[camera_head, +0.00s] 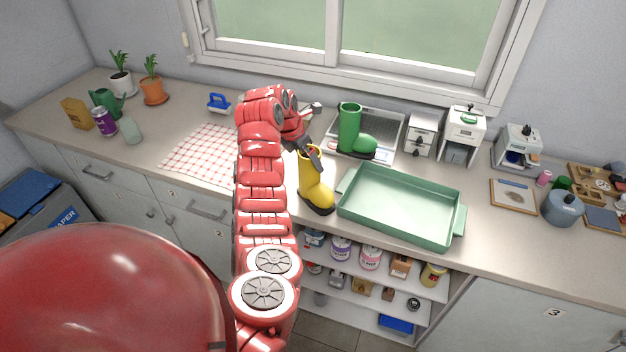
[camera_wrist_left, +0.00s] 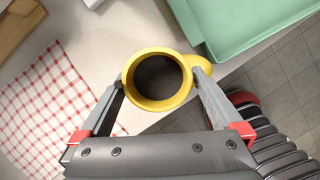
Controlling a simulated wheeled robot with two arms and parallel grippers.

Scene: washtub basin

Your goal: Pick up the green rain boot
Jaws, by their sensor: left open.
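The green rain boot (camera_head: 349,128) stands upright at the back of the counter, on or in front of a metal drainboard, its toe to the right. A yellow rain boot (camera_head: 314,190) with a dark sole stands nearer the counter's front edge. My left gripper (camera_head: 314,135) is open by the yellow boot's top, left of the green boot. In the left wrist view its fingers (camera_wrist_left: 158,80) appear on either side of the yellow boot's round opening (camera_wrist_left: 160,102); contact is unclear. The green boot is not recognisable there. My right gripper is not in view.
A green tray (camera_head: 455,222) lies right of the yellow boot, close to both boots. The metal drainboard (camera_head: 392,122) is behind. A red checked cloth (camera_head: 200,155) lies left of my arm. White appliances (camera_head: 463,135) stand at the back right. Open shelves (camera_head: 375,300) are below.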

